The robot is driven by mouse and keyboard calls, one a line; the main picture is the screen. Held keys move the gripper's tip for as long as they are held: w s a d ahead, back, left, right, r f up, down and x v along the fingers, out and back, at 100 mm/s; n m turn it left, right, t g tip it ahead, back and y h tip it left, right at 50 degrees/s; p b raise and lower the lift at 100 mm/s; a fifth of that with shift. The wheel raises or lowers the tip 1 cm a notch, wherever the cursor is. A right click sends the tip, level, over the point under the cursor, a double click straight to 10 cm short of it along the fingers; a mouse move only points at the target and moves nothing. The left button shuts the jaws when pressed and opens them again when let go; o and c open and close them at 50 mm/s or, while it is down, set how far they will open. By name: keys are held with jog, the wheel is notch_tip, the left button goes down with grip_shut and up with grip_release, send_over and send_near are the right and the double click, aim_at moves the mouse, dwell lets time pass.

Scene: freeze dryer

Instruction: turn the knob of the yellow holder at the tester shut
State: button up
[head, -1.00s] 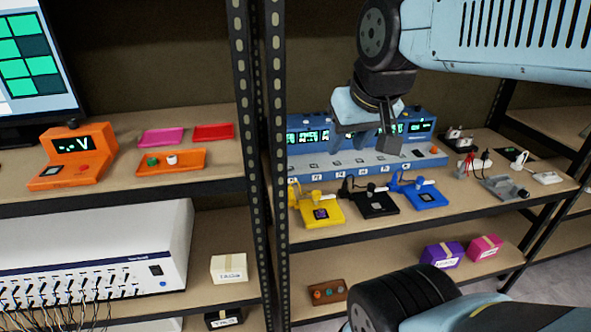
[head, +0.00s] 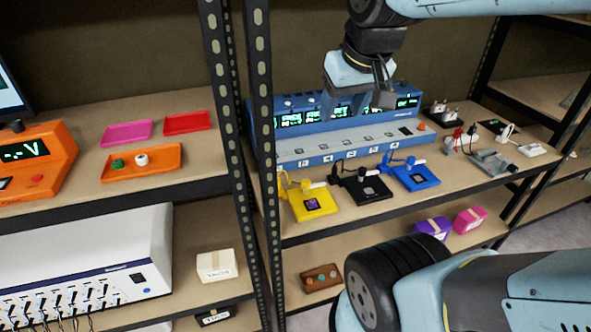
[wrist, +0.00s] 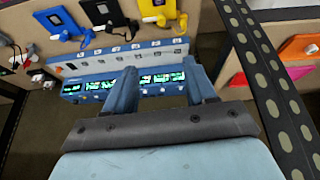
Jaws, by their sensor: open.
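The yellow holder (head: 311,206) stands on the right-hand shelf near its front left corner, with a dark chip on its plate and a yellow clamp and knob (head: 305,186) at its back. It also shows at the top of the wrist view (wrist: 158,9), partly cut off by the frame edge. The blue tester (head: 340,137) with green displays stands behind it. My gripper (head: 357,98) hangs in front of the tester, above and behind the holders, apart from the yellow holder. In the wrist view my gripper (wrist: 162,85) has its two fingers spread and nothing between them.
A black holder (head: 365,188) and a blue holder (head: 411,176) stand right of the yellow one. A perforated black shelf post (head: 262,130) rises close on its left. Plugs and a grey device (head: 493,161) lie at the shelf's right.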

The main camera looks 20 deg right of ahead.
jog(key=w+a+f+n+g+h, duration=0.1)
jog(key=w+f+n+g, duration=0.4)
jog(key=w, duration=0.8)
jog(key=n+g+h, duration=0.2)
jog(key=g, duration=0.2)
send_near(305, 181)
jog(key=shift+t, duration=0.3)
jog(key=x, duration=0.8)
jog(key=shift+s+d+f, duration=0.15)
jog(key=shift+s+f, duration=0.1)
jog(key=shift+s, duration=0.2)
jog(key=c, duration=1)
grip_shut()
